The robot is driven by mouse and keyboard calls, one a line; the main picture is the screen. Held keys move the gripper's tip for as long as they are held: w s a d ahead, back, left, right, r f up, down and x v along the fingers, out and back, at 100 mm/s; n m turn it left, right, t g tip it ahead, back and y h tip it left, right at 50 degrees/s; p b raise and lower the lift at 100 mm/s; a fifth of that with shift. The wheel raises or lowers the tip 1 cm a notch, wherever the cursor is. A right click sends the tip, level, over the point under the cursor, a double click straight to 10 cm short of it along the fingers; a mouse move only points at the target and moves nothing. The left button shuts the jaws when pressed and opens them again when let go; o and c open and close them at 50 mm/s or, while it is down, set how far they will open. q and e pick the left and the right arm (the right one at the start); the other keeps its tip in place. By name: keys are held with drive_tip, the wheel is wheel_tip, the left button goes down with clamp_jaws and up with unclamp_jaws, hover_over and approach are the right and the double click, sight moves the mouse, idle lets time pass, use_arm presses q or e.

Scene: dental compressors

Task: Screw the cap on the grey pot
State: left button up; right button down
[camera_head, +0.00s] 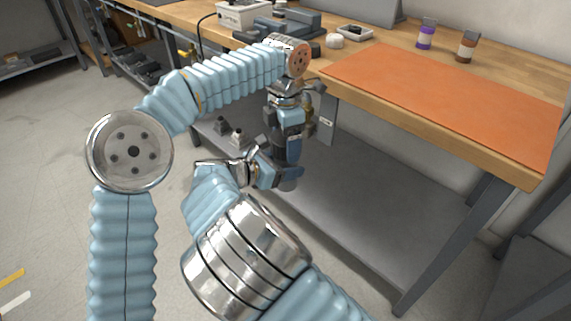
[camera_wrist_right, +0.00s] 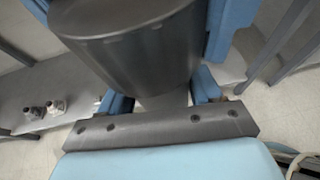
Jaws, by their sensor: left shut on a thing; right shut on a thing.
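The grey pot (camera_wrist_right: 150,60) fills the upper middle of the right wrist view, a smooth dark-grey cylinder with a flat round end. In the head view only a small grey part of it (camera_head: 287,184) shows below the blue fingers. My right gripper (camera_head: 282,174) is shut on the pot from the side, in front of the workbench. My left gripper (camera_head: 289,145) points down from above and is shut, directly over the pot. The cap is hidden between the left fingers, and I cannot see whether it touches the pot.
The wooden workbench with an orange mat (camera_head: 450,95) lies behind and to the right. A purple-labelled bottle (camera_head: 426,35), a brown bottle (camera_head: 466,46) and a white box (camera_head: 243,14) stand on it. Below is a grey shelf (camera_head: 370,205) with small metal fittings (camera_head: 238,138). Open floor lies left.

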use_arm(q)
drive_tip(key=m, duration=0.3)
drive_tip(key=o, duration=1.1)
drive_tip(key=shift+r, duration=2.25)
